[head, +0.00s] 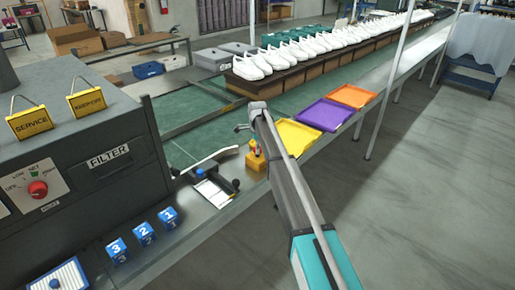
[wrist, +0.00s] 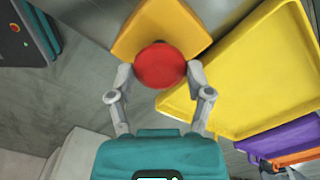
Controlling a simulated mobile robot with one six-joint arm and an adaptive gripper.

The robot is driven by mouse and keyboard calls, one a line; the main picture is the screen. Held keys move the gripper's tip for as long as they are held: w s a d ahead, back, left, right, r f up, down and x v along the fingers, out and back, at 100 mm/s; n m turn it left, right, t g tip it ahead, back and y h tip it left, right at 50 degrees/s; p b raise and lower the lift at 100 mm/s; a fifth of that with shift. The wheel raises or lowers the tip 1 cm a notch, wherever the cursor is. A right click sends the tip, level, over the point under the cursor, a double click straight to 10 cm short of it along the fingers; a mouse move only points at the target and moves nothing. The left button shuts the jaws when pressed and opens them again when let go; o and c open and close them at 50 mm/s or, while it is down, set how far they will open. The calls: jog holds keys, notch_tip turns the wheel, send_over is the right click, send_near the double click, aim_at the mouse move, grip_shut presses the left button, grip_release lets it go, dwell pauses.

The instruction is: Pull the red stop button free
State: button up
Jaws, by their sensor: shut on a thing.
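The red stop button (wrist: 160,65) is a round red mushroom head on a yellow box (wrist: 158,28) in the wrist view. My gripper (wrist: 160,72) has one finger on each side of the red head, and it is shut on it. In the head view the small yellow box (head: 256,161) stands on the bench edge, with a little red showing on top. My arm reaches to it from the lower right. The stem under the head is hidden.
Yellow (head: 297,137), purple (head: 325,114) and orange (head: 353,96) trays line the bench edge beyond the box. A clipboard (head: 212,192) lies left of it. A grey machine (head: 110,135) with a red knob (head: 38,188) stands at left. Floor at right is clear.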

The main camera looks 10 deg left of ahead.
jog(key=shift+r, duration=0.35)
jog(key=shift+w+a+f, duration=0.1)
jog(key=o, duration=1.3)
